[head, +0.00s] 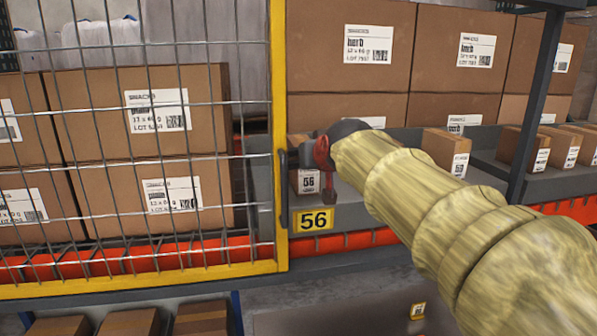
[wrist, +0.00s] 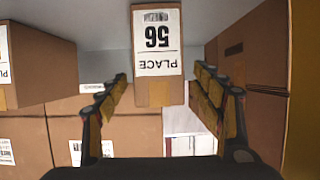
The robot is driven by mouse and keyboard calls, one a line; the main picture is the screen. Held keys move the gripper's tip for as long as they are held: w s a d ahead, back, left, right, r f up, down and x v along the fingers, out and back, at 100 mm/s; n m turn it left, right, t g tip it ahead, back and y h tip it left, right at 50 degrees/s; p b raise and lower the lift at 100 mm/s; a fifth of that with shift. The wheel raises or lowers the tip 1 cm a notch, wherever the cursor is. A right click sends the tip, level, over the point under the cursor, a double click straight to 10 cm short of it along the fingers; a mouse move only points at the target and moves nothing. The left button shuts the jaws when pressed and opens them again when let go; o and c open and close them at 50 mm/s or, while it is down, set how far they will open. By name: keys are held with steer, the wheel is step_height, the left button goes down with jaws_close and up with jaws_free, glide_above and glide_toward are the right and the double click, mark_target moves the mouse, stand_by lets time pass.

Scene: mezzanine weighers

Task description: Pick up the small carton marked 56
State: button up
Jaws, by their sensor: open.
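The small carton marked 56 (head: 308,182) stands on a grey shelf ledge above the yellow 56 plate (head: 313,220), beside the yellow post. In the wrist view the carton (wrist: 158,92) appears upside down, its white label facing me. My gripper (wrist: 161,74) is open, with one finger on each side of the carton and a gap on both sides. I cannot tell how far the tips reach along its sides. In the head view my gripper (head: 326,165) is at the carton and hides part of it.
A yellow-framed wire mesh panel (head: 281,120) stands close on the left. Large cartons (head: 350,48) fill the back. An orange strip (head: 370,238) runs below the ledge.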

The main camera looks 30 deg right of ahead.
steer(key=shift+r+p+x, duration=0.2)
steer(key=shift+p+x, duration=0.5)
steer(key=shift+x, duration=1.25)
steer(key=shift+r+p+x, duration=0.15)
steer(key=shift+p+x, duration=0.55)
steer(key=shift+x, duration=1.25)
steer(key=shift+d, duration=0.1)
steer(key=shift+c, duration=0.7)
steer(key=c, duration=1.5)
steer(key=shift+r, duration=0.1)
steer(key=shift+c, duration=0.2)
